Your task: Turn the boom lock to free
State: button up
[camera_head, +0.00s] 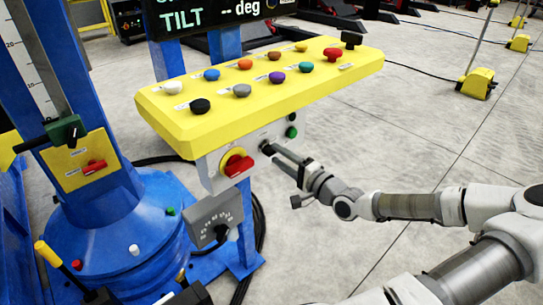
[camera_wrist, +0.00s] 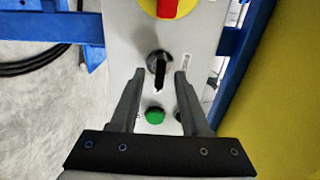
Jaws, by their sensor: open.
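A black selector knob (camera_wrist: 158,64) sits on the grey side panel under the yellow console. Its pointer bar points toward the bottom of the wrist view. The knob also shows in the head view (camera_head: 266,147). My gripper (camera_wrist: 160,74) is open, with its fingertips on either side of the knob in the picture; I cannot tell whether they touch it. It also shows in the head view (camera_head: 276,154). A red handle (camera_head: 94,167) sits on a yellow plate on the blue column. The labels are too small to read, so I cannot tell which control is the boom lock.
A red rotary switch on yellow (camera_head: 237,163) is left of the knob. A green button (camera_wrist: 154,115) lies between my fingers in the wrist view. The yellow console (camera_head: 190,142) with several coloured knobs overhangs the panel. Clear floor (camera_head: 400,120) lies to the right.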

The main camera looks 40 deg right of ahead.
aim_at(275, 154)
jog(key=shift+w+a+b, duration=0.15)
jog(key=shift+w+b, duration=0.2)
jog(key=shift+w, duration=1.4)
grip_shut()
